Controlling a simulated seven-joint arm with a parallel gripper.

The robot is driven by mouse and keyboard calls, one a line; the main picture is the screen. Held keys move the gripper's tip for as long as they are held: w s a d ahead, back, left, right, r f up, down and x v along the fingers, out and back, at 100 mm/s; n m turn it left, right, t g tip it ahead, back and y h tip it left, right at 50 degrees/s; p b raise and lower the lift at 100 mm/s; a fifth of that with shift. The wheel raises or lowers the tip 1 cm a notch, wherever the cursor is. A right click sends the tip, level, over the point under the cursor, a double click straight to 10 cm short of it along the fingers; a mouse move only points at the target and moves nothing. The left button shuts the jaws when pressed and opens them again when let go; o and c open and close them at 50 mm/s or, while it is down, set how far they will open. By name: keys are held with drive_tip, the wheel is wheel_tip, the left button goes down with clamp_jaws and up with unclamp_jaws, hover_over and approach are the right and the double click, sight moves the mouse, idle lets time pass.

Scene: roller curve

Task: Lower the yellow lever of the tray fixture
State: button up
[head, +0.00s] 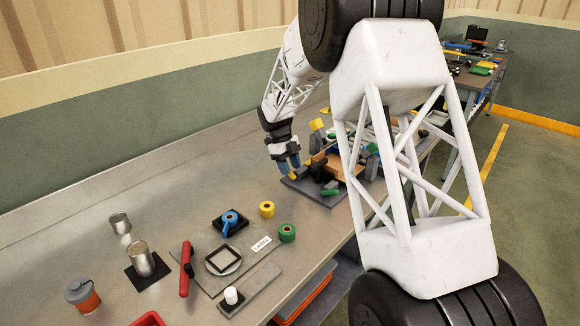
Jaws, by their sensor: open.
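The tray fixture stands on a dark grey base plate (300,186) at the back of the bench, partly hidden behind my white arm. It has a brown tray surface (347,160) with dark and green parts around it. A yellow piece (316,124), which looks like the lever's end, sticks up above the fixture's left part. Its lower end and pivot cannot be made out. My gripper (289,170) points down at the left edge of the fixture, left of and below the yellow piece and apart from it. Its blue-tipped fingers are open, with nothing seen between them.
The bench left of the fixture is clear. A wall runs behind.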

drive_tip(key=shift+r, duration=0.1)
drive_tip(key=shift+v, duration=3.8)
